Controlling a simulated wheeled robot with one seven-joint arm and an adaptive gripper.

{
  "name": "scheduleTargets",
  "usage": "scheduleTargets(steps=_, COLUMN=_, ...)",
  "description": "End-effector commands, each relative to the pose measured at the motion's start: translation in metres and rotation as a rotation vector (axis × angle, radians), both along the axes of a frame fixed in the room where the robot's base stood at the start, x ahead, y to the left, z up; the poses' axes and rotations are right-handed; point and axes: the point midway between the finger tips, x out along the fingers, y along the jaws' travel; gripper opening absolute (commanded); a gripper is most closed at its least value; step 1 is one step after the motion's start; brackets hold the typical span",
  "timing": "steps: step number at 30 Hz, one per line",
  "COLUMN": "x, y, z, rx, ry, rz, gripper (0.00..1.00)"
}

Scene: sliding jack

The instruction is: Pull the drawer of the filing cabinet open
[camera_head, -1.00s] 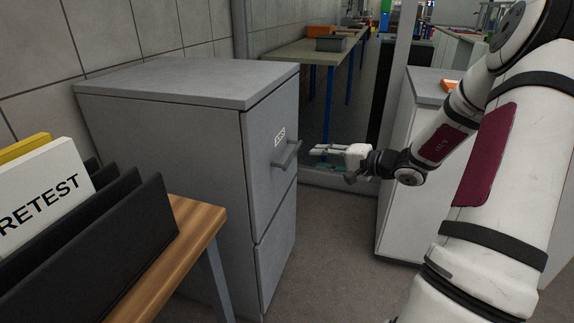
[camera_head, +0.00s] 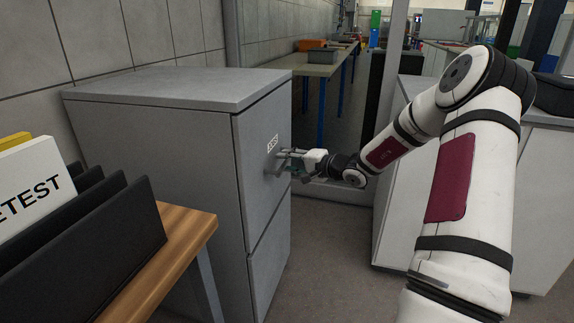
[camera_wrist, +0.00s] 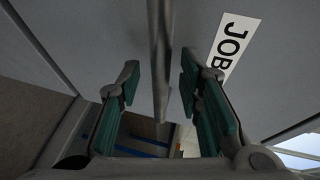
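The grey filing cabinet (camera_head: 150,150) stands left of centre in the head view, its two drawer fronts facing right. The upper drawer (camera_head: 255,185) looks flush with the lower one. My gripper (camera_head: 284,161) is at the upper drawer's handle, which it largely hides in the head view. In the wrist view, the grey handle bar (camera_wrist: 160,50) runs between the two teal-padded fingers of my gripper (camera_wrist: 157,85). The fingers are open, with a visible gap on each side of the bar. A white label reading "JOB" (camera_wrist: 232,48) is on the drawer front beside it.
A wooden table (camera_head: 185,235) with a black file holder (camera_head: 120,235) stands at the front left. A white cabinet (camera_head: 395,215) stands right, behind my arm. Open floor (camera_head: 320,260) lies before the drawers. A long workbench (camera_head: 325,66) is behind.

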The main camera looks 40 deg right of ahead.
Motion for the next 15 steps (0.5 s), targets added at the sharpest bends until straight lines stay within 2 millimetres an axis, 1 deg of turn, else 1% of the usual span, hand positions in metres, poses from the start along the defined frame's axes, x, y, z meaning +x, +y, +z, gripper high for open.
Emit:
scheduleTargets(steps=3, x=0.0058, y=0.0012, z=-0.0014, rx=0.000, ry=0.000, rz=-0.001, gripper=0.33)
scheduleTargets(steps=11, x=0.0070, y=0.0017, z=-0.0014, rx=0.000, ry=0.000, rz=-0.001, gripper=0.33)
scheduleTargets(steps=12, x=0.0069, y=0.0016, z=-0.0014, rx=0.000, ry=0.000, rz=-0.001, gripper=0.31)
scheduleTargets(steps=14, x=0.0069, y=0.0016, z=-0.0014, rx=0.000, ry=0.000, rz=-0.001, gripper=0.17)
scheduleTargets(steps=15, x=0.0068, y=0.0016, z=-0.0015, rx=0.000, ry=0.000, rz=-0.001, gripper=0.08)
